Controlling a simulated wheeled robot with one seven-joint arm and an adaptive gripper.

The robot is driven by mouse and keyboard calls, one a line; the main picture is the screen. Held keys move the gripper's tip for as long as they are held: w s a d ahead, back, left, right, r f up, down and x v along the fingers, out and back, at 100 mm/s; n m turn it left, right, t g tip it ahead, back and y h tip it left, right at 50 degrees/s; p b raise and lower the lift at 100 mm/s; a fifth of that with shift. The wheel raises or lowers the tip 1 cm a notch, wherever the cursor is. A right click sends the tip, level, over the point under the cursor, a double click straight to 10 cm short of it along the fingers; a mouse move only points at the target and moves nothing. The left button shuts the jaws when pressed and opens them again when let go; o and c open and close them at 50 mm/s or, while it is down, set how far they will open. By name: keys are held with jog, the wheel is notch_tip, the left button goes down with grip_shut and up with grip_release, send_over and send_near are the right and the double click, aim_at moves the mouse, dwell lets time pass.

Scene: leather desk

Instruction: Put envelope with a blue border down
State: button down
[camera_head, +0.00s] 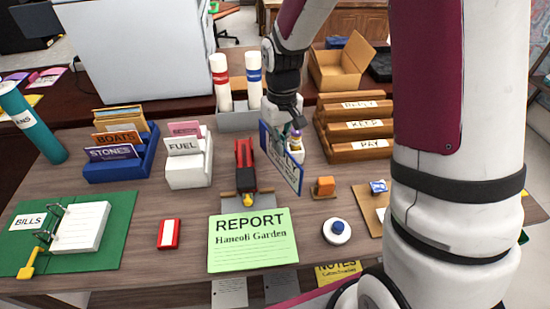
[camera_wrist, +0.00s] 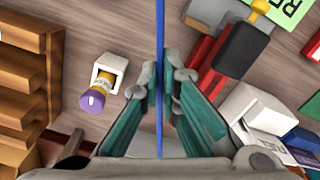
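The envelope with a blue border (camera_head: 281,160) hangs upright above the desk in the head view, tilted and seen at an angle. In the wrist view the envelope (camera_wrist: 159,40) is edge-on, a thin blue line. My gripper (camera_wrist: 163,82) is shut on it, with one teal-backed finger on each side. In the head view my gripper (camera_head: 290,128) is at the envelope's upper edge, partly hidden by the envelope. The envelope's lower end is apart from the wooden desk (camera_head: 195,205) or close above it; I cannot tell exactly.
A wooden letter rack (camera_head: 358,126) labelled REPLY, KEEP and PAY stands right of the envelope. A white holder (camera_wrist: 108,73) with a purple-capped item is close by. The red stapler-like object (camera_head: 245,165) is at left, the green report (camera_head: 252,240) in front. Bare desk lies between them.

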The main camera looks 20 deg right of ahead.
aim_at(280, 160)
jog(key=shift+f, duration=3.05)
jog(key=shift+f, duration=0.15)
jog(key=c, duration=1.8)
grip_release()
